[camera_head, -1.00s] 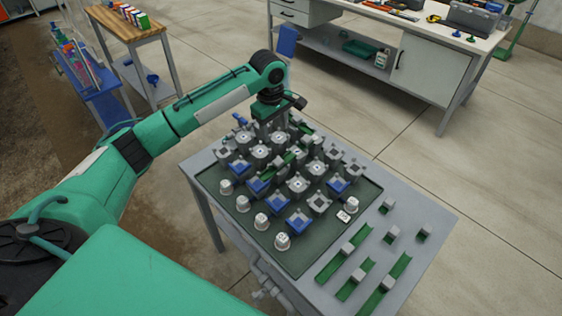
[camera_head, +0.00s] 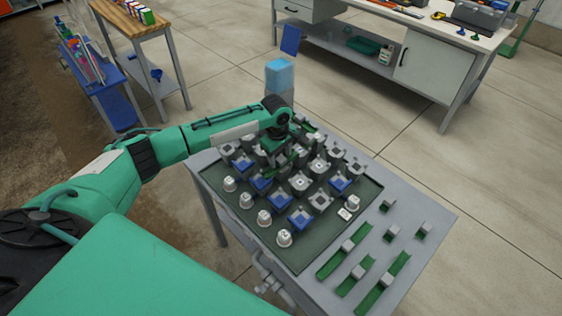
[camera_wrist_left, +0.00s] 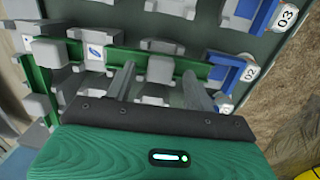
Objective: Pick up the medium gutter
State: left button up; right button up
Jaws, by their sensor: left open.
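A green gutter (camera_wrist_left: 140,62) with a grey block (camera_wrist_left: 160,69) on it runs across the board in the left wrist view. My left gripper (camera_wrist_left: 158,82) is open, its two fingers apart on either side of the block and close to the gutter. I cannot tell whether the fingers touch it. In the head view the left gripper (camera_head: 283,148) is low over the back of the board, its fingertips hidden by the arm and parts. Loose green gutters of different lengths (camera_head: 341,258), (camera_head: 352,283), (camera_head: 384,286) lie at the table's right front. I cannot tell for certain which gutter is the medium one.
The dark green board (camera_head: 310,250) on the grey table (camera_head: 425,215) is crowded with grey and blue blocks and white numbered caps. Short gutter pieces (camera_head: 387,206) lie on the right strip. A blue-topped container (camera_head: 279,75) stands behind the arm.

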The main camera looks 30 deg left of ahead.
pick_arm(q)
jog(key=shift+f, duration=0.4)
jog(key=c, duration=1.1)
